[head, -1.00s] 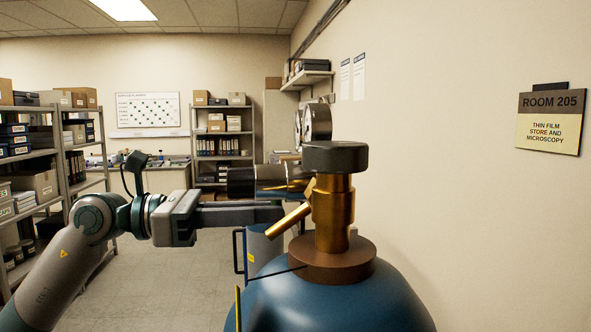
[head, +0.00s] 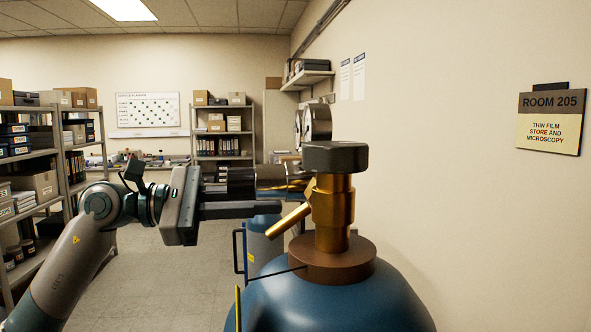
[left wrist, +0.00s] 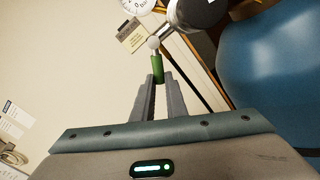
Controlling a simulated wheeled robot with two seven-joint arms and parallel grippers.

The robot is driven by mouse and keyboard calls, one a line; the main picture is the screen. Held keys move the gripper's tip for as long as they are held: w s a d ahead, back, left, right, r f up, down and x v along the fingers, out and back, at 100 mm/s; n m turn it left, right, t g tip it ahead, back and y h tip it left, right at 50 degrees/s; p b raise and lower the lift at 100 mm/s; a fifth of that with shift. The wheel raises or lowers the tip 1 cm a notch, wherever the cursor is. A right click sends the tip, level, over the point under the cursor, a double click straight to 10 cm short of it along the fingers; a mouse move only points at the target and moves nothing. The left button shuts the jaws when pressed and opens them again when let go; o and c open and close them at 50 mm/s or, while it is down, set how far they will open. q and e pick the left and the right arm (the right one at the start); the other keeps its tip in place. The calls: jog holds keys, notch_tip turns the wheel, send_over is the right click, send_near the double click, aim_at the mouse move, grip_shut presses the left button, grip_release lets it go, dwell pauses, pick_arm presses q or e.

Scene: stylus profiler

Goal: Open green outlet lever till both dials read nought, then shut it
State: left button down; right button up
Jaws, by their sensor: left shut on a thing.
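The green outlet lever (left wrist: 157,68) shows in the left wrist view, with a pale ball joint above it. My left gripper (left wrist: 159,82) is shut on it; in the head view the gripper (head: 278,209) reaches in from the left below the regulator. There the lever is hidden. The regulator's dark knob (head: 241,182) points left from the brass valve (head: 332,205) on the blue cylinder (head: 335,302). One dial (head: 318,123) is seen nearly edge-on; a dial is cut off in the wrist view (left wrist: 137,4). I cannot read either needle. My right gripper is out of view.
A black handwheel (head: 335,156) tops the valve. A second, blue-grey cylinder (head: 264,250) stands behind. A bare wall is close on the right, with a room sign (head: 550,121). Shelves (head: 70,170) line the left; the floor between is clear.

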pick_arm(q)
jog(key=w+r+m, duration=0.1)
jog(key=m, duration=0.2)
jog(key=r+m, duration=0.2)
jog(key=m, duration=0.2)
jog(key=w+r+m, duration=0.1)
jog(key=m, duration=0.2)
jog(key=shift+w+a+r+m, duration=0.25)
jog(key=shift+w+a+m, duration=0.05)
jog(key=shift+w+m, duration=0.1)
jog(key=shift+f, duration=0.1)
dwell(1.2)
dwell(1.4)
dwell(0.8)
